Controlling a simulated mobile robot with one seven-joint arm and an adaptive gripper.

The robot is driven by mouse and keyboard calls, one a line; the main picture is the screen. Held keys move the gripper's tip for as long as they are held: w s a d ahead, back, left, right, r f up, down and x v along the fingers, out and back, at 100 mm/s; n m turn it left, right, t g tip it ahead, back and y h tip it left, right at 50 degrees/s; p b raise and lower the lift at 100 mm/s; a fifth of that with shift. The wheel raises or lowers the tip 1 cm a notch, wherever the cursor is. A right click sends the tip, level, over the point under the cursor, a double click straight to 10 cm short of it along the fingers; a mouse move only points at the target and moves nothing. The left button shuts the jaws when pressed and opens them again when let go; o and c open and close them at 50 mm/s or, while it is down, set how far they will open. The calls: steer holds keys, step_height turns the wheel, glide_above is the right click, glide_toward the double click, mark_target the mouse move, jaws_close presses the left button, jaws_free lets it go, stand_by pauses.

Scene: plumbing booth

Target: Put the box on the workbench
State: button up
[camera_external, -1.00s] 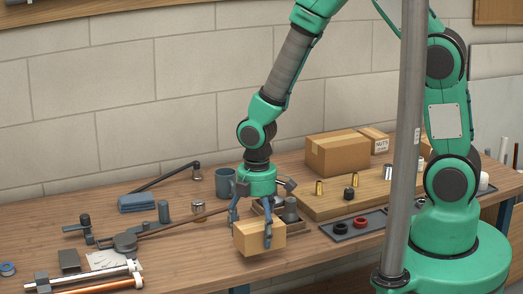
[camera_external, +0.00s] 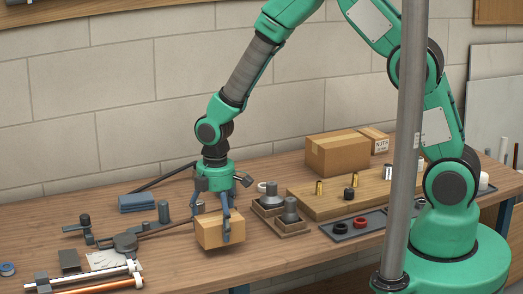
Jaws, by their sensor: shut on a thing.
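My gripper (camera_external: 214,212) points down and is shut on a small cardboard box (camera_external: 215,233), with a finger visible on its near side. The box is over the front part of the wooden workbench (camera_external: 275,262), close to its surface. I cannot tell whether its underside touches the bench. A larger cardboard box (camera_external: 338,153) and a small box labelled NUTS (camera_external: 374,139) sit at the back, by a wooden board.
Wooden trays with grey metal parts (camera_external: 270,204) stand right of my gripper. A dark tray with red and black rings (camera_external: 352,228) is further right.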

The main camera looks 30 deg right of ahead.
mark_target(218, 215)
steer(key=shift+f+b, duration=0.3)
steer(key=shift+f, duration=1.5)
steer(key=shift+f, duration=0.1)
steer(key=o, duration=1.4)
step_height(218, 215, up, 12)
steer(key=shift+r+p, duration=0.15)
steer(key=shift+p, duration=0.65)
